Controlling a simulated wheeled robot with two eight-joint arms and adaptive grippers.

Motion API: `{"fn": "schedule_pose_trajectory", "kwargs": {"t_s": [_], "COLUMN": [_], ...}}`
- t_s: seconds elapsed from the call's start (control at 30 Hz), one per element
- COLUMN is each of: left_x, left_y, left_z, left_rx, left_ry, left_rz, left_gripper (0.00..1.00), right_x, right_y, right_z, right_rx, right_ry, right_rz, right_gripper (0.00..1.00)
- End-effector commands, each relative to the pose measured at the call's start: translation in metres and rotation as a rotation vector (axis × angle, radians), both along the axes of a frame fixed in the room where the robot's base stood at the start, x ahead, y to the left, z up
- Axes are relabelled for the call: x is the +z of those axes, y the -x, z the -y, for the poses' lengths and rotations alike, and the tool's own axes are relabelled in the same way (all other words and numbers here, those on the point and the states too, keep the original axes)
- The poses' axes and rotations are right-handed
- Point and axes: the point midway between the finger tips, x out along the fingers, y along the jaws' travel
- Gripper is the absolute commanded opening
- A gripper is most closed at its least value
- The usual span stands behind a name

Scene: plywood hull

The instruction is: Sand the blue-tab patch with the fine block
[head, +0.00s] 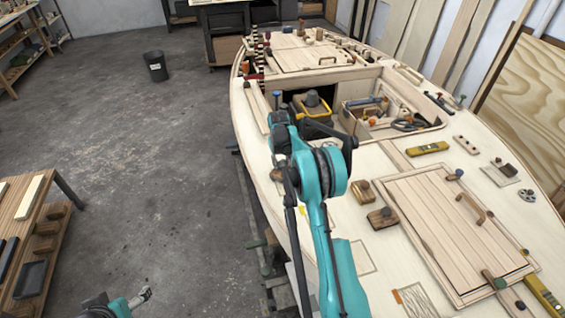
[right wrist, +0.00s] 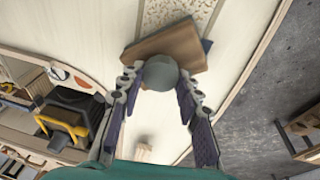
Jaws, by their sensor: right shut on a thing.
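My right gripper (right wrist: 160,82) is shut on the grey round knob of a wooden sanding block (right wrist: 172,47). The block lies over the near end of a speckled patch (right wrist: 182,12) on the pale deck in the right wrist view. A dark blue tab (right wrist: 207,45) shows at the block's right edge. I cannot tell whether the block touches the patch or hangs just above it. In the head view my own arm hides most of this spot. My left gripper (head: 142,297) is at the bottom left over the floor, too small to read.
Two other knobbed blocks (head: 382,217) stand on the deck beside a planked hatch (head: 455,232). A patch with an orange tab (head: 397,296) lies nearer. The cockpit opening holds a yellow-and-black bin (right wrist: 66,118). The hull edge drops to the floor on the left.

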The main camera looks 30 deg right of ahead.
Motion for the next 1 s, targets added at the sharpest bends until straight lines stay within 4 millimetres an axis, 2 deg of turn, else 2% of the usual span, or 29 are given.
{"fn": "schedule_pose_trajectory", "kwargs": {"t_s": [0.1, 0.6, 0.8, 1.0], "left_x": [0.009, 0.033, 0.039, 0.039], "left_y": [0.000, 0.000, 0.000, 0.000], "left_z": [0.000, 0.000, 0.000, 0.000], "left_rx": [0.000, 0.000, 0.000, 0.000], "left_ry": [0.000, 0.000, 0.000, 0.000], "left_rz": [0.000, 0.000, 0.000, 0.000], "left_gripper": [0.74, 0.74, 0.74, 0.74], "right_x": [0.024, 0.067, 0.080, 0.081], "right_y": [0.002, 0.006, 0.008, 0.008], "right_z": [-0.002, -0.010, -0.013, -0.013], "right_rx": [0.001, 0.003, 0.004, 0.004], "right_ry": [0.000, 0.000, 0.000, 0.000], "right_rz": [0.001, 0.000, 0.000, 0.000], "right_gripper": [0.00, 0.00, 0.00, 0.00]}}
